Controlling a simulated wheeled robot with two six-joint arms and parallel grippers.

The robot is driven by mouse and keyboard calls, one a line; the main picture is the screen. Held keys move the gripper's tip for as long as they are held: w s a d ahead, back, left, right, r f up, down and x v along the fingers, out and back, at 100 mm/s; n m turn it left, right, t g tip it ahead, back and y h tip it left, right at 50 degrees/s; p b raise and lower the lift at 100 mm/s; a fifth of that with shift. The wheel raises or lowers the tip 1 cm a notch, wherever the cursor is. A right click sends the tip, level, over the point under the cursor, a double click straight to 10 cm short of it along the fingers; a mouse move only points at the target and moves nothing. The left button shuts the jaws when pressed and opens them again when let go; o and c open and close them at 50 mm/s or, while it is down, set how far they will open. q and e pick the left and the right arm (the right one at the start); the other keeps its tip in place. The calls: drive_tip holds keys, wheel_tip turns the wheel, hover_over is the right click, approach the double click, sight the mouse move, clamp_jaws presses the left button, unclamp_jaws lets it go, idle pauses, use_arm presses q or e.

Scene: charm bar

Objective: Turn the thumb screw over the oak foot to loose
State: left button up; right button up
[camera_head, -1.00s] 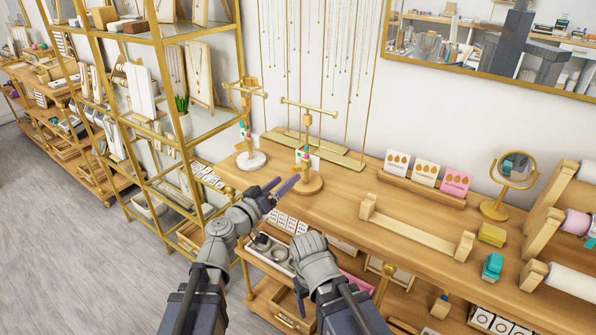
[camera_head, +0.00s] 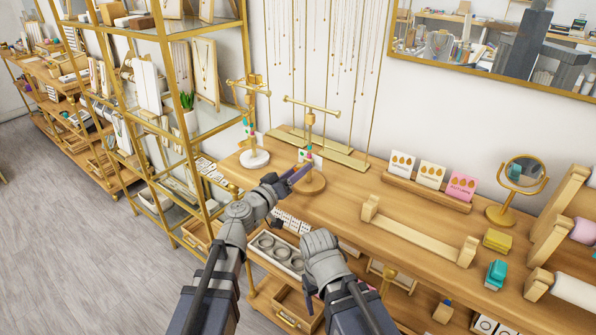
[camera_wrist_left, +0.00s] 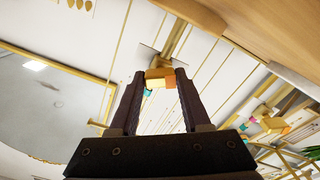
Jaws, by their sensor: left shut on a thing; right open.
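The stand with the round oak foot (camera_head: 312,184) is on the wooden counter, its gold post rising to a T-bar. My left gripper (camera_head: 299,174) is low at its post, just above the foot. The left wrist view shows its two fingertips (camera_wrist_left: 159,78) shut on a small gold-orange block, the thumb screw (camera_wrist_left: 158,83), at the post. In the head view the fingers hide the screw, and how far it is turned cannot be read. My right gripper (camera_head: 311,297) is open, low in front of the counter, its fingers mostly hidden by its own wrist.
A similar stand with a white foot (camera_head: 254,160) is close on the left. Earring cards (camera_head: 431,174), a round mirror (camera_head: 520,175) and a low wooden rack (camera_head: 415,237) are further right. A gold shelf unit (camera_head: 178,120) rises at left. The counter between stand and rack is clear.

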use_arm(q)
clamp_jaws()
